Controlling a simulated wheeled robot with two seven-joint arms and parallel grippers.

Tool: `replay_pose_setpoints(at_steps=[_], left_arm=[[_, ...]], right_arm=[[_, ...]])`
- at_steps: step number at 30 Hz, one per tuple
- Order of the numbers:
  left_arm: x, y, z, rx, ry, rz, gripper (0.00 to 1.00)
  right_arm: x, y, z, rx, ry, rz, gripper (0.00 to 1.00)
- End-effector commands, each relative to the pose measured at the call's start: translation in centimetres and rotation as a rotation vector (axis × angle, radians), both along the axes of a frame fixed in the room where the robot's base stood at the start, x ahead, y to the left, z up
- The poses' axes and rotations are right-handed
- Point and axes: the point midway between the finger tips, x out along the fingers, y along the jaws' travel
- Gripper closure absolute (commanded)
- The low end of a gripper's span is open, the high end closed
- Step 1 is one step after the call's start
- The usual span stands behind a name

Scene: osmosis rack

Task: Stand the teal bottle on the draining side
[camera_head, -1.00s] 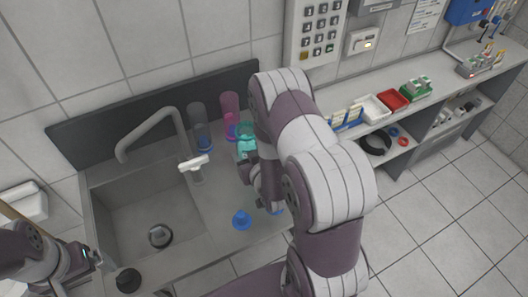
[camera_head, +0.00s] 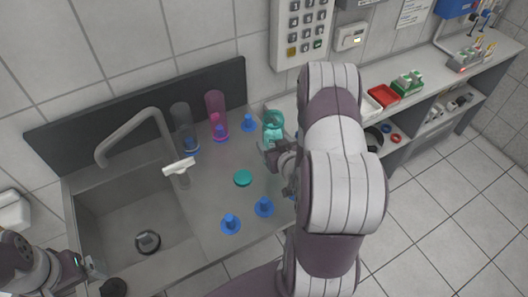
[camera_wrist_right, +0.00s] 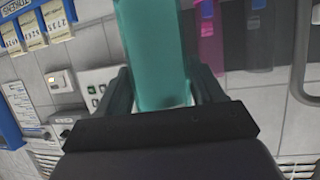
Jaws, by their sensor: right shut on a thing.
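The teal bottle (camera_head: 273,124) is see-through and roughly upright in the head view, at the back right of the draining side. My right gripper (camera_head: 274,148) is shut on it; in the right wrist view the bottle (camera_wrist_right: 152,50) sits between the two fingers. Whether its base touches anything is hidden by gripper and arm. A teal round cap (camera_head: 243,178) lies on the draining side (camera_head: 212,208). My left gripper (camera_head: 95,267) is low at the left, by the sink's front corner, far from the bottle; its jaws are too small to read.
A pink bottle (camera_head: 214,103) and a grey clear bottle (camera_head: 180,115) stand over blue pegs at the back. Bare blue pegs stand at the back (camera_head: 248,123) and front (camera_head: 230,223). The tap (camera_head: 135,135) arches over the sink (camera_head: 110,215). Trays line the right shelf.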

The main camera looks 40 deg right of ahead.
Motion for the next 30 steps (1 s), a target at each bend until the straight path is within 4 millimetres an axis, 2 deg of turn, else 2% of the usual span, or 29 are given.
replay_pose_setpoints(at_steps=[1, 4, 7, 12, 24, 25, 27, 30], left_arm=[[0.0, 0.0, 0.3, 0.0, 0.0, 0.0, 0.03], [0.0, 0.0, 0.4, 0.0, 0.0, 0.0, 0.03], [0.0, 0.0, 0.6, 0.0, 0.0, 0.0, 0.03], [0.0, 0.0, 1.0, 0.0, 0.0, 0.0, 0.03], [0.0, 0.0, 0.4, 0.0, 0.0, 0.0, 0.03], [0.0, 0.0, 0.5, 0.0, 0.0, 0.0, 0.03], [0.0, 0.0, 0.6, 0.0, 0.0, 0.0, 0.03], [0.0, 0.0, 0.6, 0.0, 0.0, 0.0, 0.03]], right_arm=[[1.0, 0.2, -0.5, 0.001, 0.001, 0.004, 0.69], [2.4, 0.1, -1.4, 0.001, 0.0, 0.001, 0.69], [2.9, 0.1, -2.4, 0.003, 0.002, -0.001, 0.69], [2.9, 0.0, -5.4, 0.002, 0.002, -0.002, 0.69], [2.9, 0.0, -6.2, 0.0, -0.001, -0.001, 0.69], [2.9, 0.0, -6.1, 0.0, -0.001, -0.001, 0.26], [2.9, 0.0, -6.0, 0.001, 0.0, -0.001, 0.07], [2.9, 0.0, -6.0, 0.001, 0.0, -0.001, 0.07]])
